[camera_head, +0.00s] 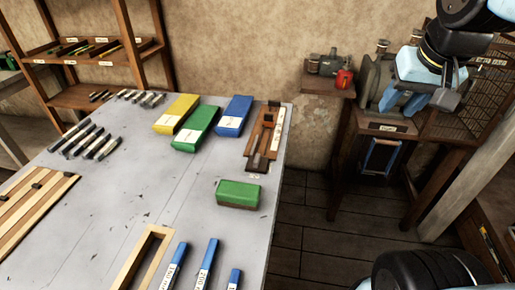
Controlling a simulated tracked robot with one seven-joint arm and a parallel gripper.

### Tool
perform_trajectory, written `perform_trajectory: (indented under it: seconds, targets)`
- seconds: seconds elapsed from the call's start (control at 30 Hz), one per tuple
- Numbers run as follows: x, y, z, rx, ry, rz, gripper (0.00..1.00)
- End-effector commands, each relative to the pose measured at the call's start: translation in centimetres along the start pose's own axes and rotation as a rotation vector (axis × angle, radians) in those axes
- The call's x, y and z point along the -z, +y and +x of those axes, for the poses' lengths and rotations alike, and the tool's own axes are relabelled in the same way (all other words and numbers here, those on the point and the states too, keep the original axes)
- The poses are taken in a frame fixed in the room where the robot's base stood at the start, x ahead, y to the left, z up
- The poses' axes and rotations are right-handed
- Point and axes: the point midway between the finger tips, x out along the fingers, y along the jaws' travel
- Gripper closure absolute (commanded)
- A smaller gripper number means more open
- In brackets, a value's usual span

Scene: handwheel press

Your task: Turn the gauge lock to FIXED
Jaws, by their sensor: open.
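My gripper (402,102) is at the upper right, pointing down, with its two light blue fingers apart and nothing seen between them. It is in front of or over a grey machine (371,84) with a rounded plate, standing on a wooden bench (425,121). A small white label (388,128) is on the bench's front edge; its words are too small to read. I cannot make out the gauge lock or its setting; my gripper and arm hide part of the machine. Whether the fingers touch the machine I cannot tell.
A grey table (110,215) at left holds yellow, green and blue blocks, a brown wooden fixture (262,140) and a green block (238,194). A red object (344,79) sits on a small shelf left of the machine. A wire mesh (485,90) stands at right. Floor between table and bench is clear.

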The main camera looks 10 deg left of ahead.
Motion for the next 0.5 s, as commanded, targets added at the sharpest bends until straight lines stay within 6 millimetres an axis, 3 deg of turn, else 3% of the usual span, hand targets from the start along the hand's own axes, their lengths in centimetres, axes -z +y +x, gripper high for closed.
perform_trajectory:
  seconds: [0.2,0.5]
  targets:
    - [3.2,-5.7,2.5,0.028,-0.116,0.015,0.60]
    - [5.2,-15.1,6.7,0.017,-0.264,0.039,0.60]
